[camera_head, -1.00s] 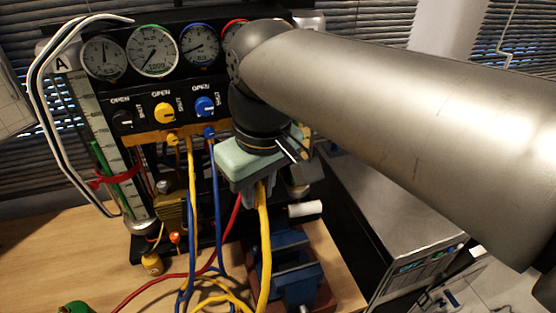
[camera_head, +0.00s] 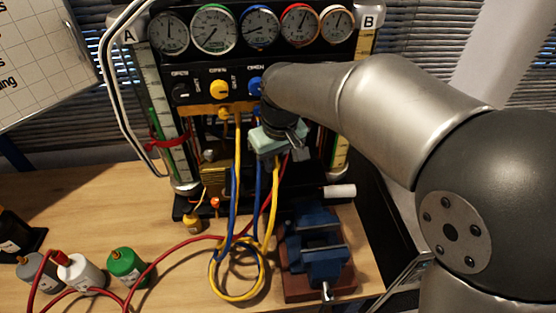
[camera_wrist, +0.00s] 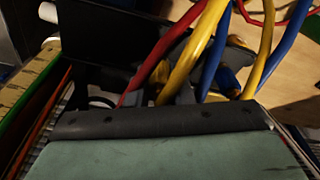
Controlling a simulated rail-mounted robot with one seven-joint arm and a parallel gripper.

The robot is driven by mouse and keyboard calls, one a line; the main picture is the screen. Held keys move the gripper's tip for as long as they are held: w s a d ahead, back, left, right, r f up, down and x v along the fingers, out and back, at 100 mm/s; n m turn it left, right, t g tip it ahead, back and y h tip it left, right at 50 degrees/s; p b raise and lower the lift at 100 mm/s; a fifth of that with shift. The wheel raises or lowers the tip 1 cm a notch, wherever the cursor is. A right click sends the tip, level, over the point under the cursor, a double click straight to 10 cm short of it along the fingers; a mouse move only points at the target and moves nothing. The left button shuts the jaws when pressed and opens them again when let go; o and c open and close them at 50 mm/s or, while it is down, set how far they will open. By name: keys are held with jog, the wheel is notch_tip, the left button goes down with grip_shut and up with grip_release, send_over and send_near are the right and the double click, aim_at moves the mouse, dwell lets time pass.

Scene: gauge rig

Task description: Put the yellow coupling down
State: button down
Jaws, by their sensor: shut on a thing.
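My gripper (camera_head: 277,158) hangs in front of the gauge rig, just below and right of the blue valve knob (camera_head: 255,86). It is shut on the end of a yellow hose (camera_head: 275,190), which runs down from the jaws to a coil on the table. The yellow coupling at that end is mostly hidden by the jaws. In the wrist view, the yellow hose (camera_wrist: 195,45) rises from between the dark fingertips (camera_wrist: 170,98).
A blue vise (camera_head: 315,245) stands below and right of my gripper. Blue and red hoses hang beside the yellow one. Green (camera_head: 125,265), white (camera_head: 80,272) and grey bottles stand at left. Bare wood (camera_head: 100,205) lies behind them.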

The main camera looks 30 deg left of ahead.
jog(key=shift+f, duration=0.95)
jog(key=shift+f, duration=0.15)
jog(key=c, duration=1.3)
grip_release()
jog(key=shift+o, duration=0.2)
jog(key=shift+r, duration=0.7)
notch_tip(320, 180, up, 11)
jog(key=s+d+b, duration=0.1)
jog(key=shift+d, duration=0.35)
